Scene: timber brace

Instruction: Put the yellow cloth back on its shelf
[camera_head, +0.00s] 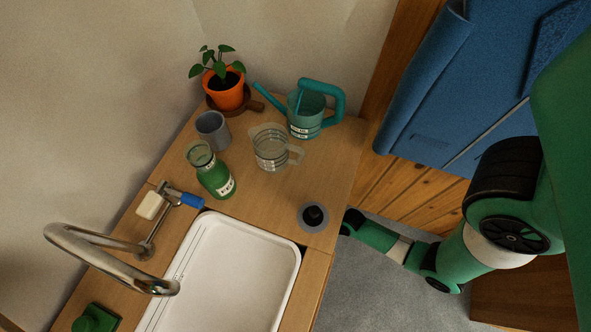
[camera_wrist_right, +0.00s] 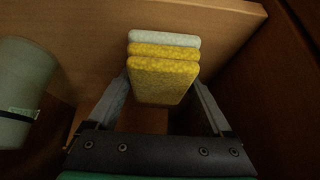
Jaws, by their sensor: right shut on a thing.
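The yellow cloth (camera_wrist_right: 164,72) looks like a thick, flat-ended yellow pad in the right wrist view. My right gripper (camera_wrist_right: 163,82) has a finger on each side of it and is shut on it. Another yellow layer (camera_wrist_right: 164,51) and a pale grey-white layer (camera_wrist_right: 164,38) lie right behind it; I cannot tell whether they are separate pieces. In the head view my right arm reaches down at the right beside the counter, and its gripper and the cloth are hidden there. The shelf cannot be made out for certain. My left gripper is not in view.
A wooden board (camera_wrist_right: 225,22) lies behind the pads, with a dark wooden wall at right. A pale green container (camera_wrist_right: 20,90) stands close at left. The counter (camera_head: 335,175) holds a plant (camera_head: 226,88), watering can (camera_head: 306,115), jug (camera_head: 270,150), green bottle (camera_head: 215,178) and sink (camera_head: 215,285).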

